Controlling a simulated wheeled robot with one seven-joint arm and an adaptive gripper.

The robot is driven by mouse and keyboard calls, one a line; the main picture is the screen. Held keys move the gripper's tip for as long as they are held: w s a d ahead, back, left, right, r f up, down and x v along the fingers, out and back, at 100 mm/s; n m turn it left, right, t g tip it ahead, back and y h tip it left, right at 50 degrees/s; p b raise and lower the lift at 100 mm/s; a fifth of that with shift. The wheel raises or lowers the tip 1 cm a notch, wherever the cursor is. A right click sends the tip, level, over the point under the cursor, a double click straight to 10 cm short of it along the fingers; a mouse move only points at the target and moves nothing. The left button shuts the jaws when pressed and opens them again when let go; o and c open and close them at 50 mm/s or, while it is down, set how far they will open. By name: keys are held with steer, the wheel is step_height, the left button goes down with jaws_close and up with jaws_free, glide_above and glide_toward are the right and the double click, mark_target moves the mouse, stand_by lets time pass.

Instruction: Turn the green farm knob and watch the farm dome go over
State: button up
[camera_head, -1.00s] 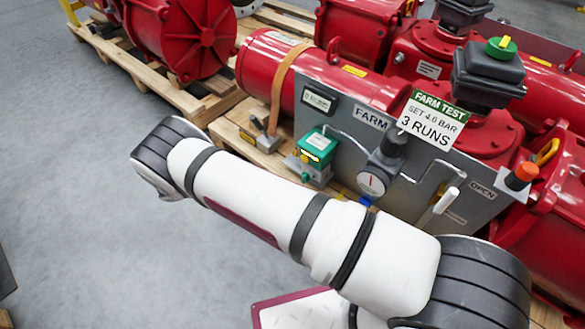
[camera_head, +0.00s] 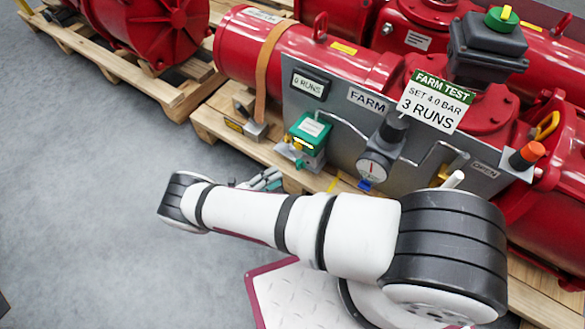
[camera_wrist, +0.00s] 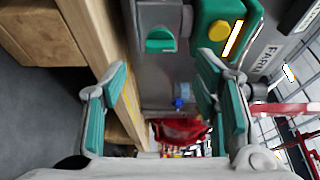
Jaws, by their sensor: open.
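The green knob (camera_wrist: 160,40) sits on a grey block at the top middle of the wrist view, beside a green box (camera_wrist: 222,28) with a yellow button. In the head view the green box (camera_head: 309,128) stands at the panel's left end; the knob there is small, at its lower front. My gripper (camera_wrist: 162,78) is open and empty, its green-padded fingers below the knob in the picture and apart from it. In the head view my gripper (camera_head: 264,181) is partly hidden by my arm. A green dome with a yellow bar (camera_head: 501,19) tops the dark actuator box at upper right.
The grey FARM panel (camera_head: 345,125) carries a "0 RUNS" display (camera_head: 309,84), a dial gauge (camera_head: 373,168), a sign (camera_head: 436,102) and an orange button (camera_head: 530,152). A wooden pallet (camera_head: 215,120) edges the station. Grey floor (camera_head: 90,200) is free at left.

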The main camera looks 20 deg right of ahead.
mark_target(297, 168)
steer(key=x, duration=0.7)
steer(key=shift+d+b, duration=0.3)
steer(key=shift+b, duration=0.05)
steer(key=c, duration=1.2)
